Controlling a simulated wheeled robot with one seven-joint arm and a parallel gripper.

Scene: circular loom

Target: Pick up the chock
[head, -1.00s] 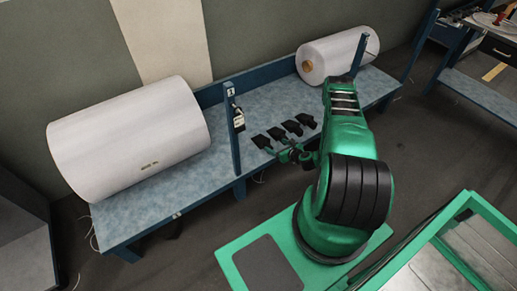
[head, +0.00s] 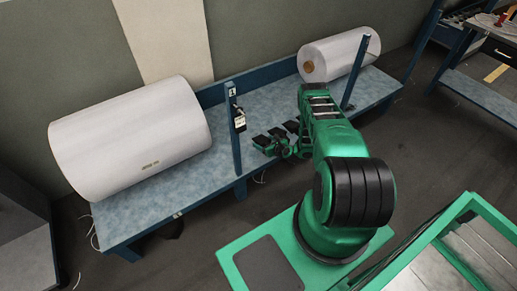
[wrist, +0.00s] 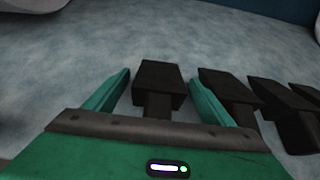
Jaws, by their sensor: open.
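Several black chocks lie in a row on the blue bench. In the wrist view, one chock (wrist: 158,84) lies between the two open fingers of my gripper (wrist: 156,92), with a gap on both sides and its narrow part toward the palm. A second chock (wrist: 232,88) is just right of the right finger, partly hidden by it. Further chocks (wrist: 282,100) lie to the right. In the head view, my gripper (head: 266,146) is low over the bench at the left end of the row (head: 277,132), and my arm hides part of the row.
The bench (head: 185,195) carries a large white roll (head: 130,135) at left and a smaller white roll (head: 336,55) at right. A blue post (head: 236,140) with a hanging tag stands close left of my gripper. Bare bench lies between this post and the large roll.

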